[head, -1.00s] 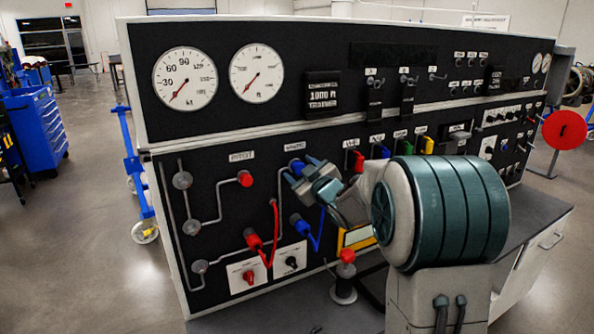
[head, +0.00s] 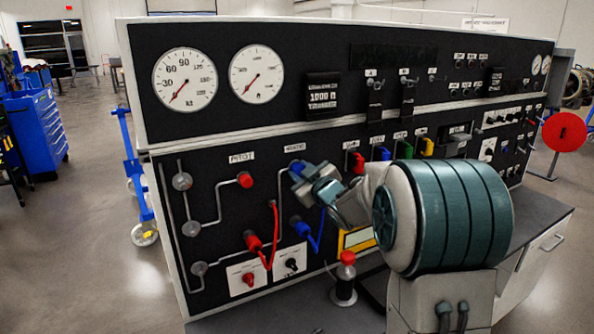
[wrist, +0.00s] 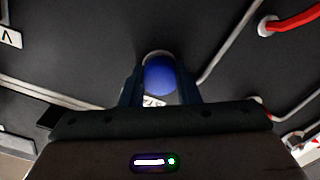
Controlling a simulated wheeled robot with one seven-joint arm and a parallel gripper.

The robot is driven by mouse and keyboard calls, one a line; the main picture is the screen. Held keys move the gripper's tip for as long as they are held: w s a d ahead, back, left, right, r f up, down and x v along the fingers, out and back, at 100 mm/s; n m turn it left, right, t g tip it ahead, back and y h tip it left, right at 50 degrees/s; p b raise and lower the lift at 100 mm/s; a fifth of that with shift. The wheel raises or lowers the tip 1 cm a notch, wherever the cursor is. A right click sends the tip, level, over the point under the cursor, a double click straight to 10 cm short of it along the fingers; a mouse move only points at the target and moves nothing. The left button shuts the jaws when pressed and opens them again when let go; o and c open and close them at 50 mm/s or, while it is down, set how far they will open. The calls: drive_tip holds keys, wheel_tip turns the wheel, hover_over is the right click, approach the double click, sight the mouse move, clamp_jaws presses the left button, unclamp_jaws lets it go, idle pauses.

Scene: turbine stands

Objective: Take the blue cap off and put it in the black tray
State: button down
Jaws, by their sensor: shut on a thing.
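The blue cap (head: 296,164) is on the end of the port under the right-hand label on the black panel, at the left of the head view. My gripper (head: 303,173) reaches in from the right and is shut on it, covering part of it. In the wrist view the round blue cap (wrist: 160,76) sits between my two fingers, with a pale ring of the port behind it. A dark flat shape (head: 374,288) on the worktop may be the black tray, mostly hidden behind my arm.
A red cap (head: 246,180) is on the port to the left. Red and blue hoses (head: 273,232) hang from fittings below. A small bottle with a red top (head: 346,278) stands on the grey worktop near the panel. Colored levers (head: 384,153) stick out behind my arm.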

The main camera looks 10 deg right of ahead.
drive_tip(key=shift+s+d, duration=0.2)
drive_tip(key=shift+s, duration=0.3)
drive_tip(key=shift+s+d, duration=0.1)
drive_tip(key=shift+s, duration=0.15)
drive_tip(key=shift+s+d+b, duration=0.2)
drive_tip(key=shift+s+b, duration=0.25)
drive_tip(key=shift+s, duration=0.2)
drive_tip(key=shift+d, duration=0.1)
